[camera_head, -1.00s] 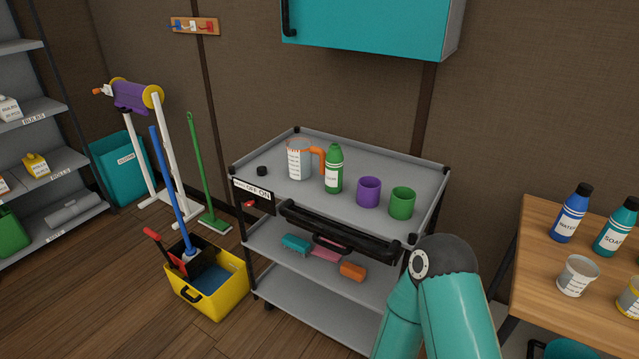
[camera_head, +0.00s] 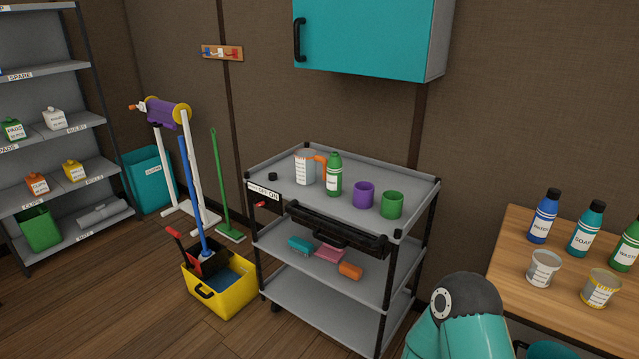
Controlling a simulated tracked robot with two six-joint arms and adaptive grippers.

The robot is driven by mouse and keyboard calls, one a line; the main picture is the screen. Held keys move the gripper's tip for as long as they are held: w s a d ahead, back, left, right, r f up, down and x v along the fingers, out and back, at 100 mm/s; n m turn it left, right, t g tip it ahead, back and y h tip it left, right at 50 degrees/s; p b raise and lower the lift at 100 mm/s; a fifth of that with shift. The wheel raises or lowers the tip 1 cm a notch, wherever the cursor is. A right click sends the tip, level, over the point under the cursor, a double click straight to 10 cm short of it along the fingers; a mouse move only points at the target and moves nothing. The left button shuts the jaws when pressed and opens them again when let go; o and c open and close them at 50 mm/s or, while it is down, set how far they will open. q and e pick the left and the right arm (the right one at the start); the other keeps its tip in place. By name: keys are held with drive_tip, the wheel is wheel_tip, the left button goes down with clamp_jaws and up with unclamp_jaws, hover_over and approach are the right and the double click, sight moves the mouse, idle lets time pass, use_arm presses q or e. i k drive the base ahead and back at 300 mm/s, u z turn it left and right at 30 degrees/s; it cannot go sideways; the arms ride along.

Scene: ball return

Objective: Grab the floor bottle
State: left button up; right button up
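On the wooden table at right stand a blue bottle (camera_head: 543,216), a teal bottle labelled SOAP (camera_head: 586,229) and a green bottle (camera_head: 627,246) cut by the frame edge. The lettering on the cart's bottle is too small to read. Only a teal and dark joint of my arm shows at the bottom right. Neither gripper is in view.
The cart also holds a measuring jug (camera_head: 304,167), a purple cup (camera_head: 363,194) and a green cup (camera_head: 391,204). A yellow mop bucket (camera_head: 222,295) stands left of it. A teal cabinet (camera_head: 370,38) hangs above. Wooden floor is clear at front left.

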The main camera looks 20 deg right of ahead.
sight(334, 165)
drive_tip(key=z, duration=0.15)
drive_tip(key=i, duration=0.9)
drive_tip(key=u, duration=0.05)
